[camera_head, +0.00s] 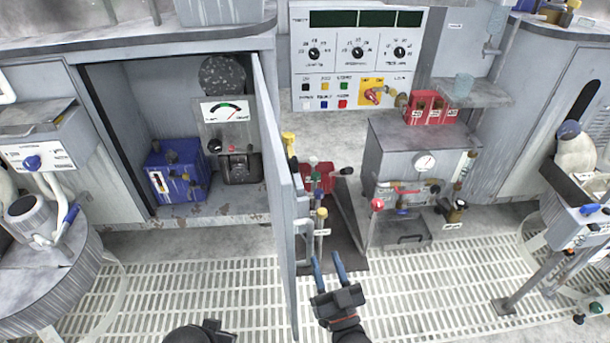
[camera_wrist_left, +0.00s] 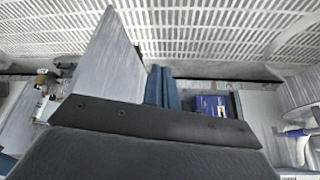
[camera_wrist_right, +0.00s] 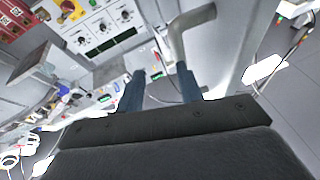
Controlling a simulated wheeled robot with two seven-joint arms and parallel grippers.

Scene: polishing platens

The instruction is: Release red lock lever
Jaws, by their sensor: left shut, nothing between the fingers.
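I cannot tell for sure which part is the red lock lever. Candidates are a red switch on a yellow plate (camera_head: 373,95) on the control panel, a red block with levers (camera_head: 318,176) behind the open cabinet door, and a red-knobbed handle (camera_head: 377,204) by the gauge box. My right gripper (camera_head: 327,258) is open and empty, low in front of the door's right side. Its blue fingers (camera_wrist_right: 160,80) show apart in the right wrist view, near a pale door handle (camera_wrist_right: 187,35). My left gripper (camera_wrist_left: 166,72) is shut and empty; its fingers are mostly hidden in the head view.
The open cabinet door (camera_head: 275,190) stands out between my arms. A blue box (camera_head: 180,172) sits inside the cabinet. A gauge box (camera_head: 420,155) with red blocks (camera_head: 430,106) on top stands right of centre.

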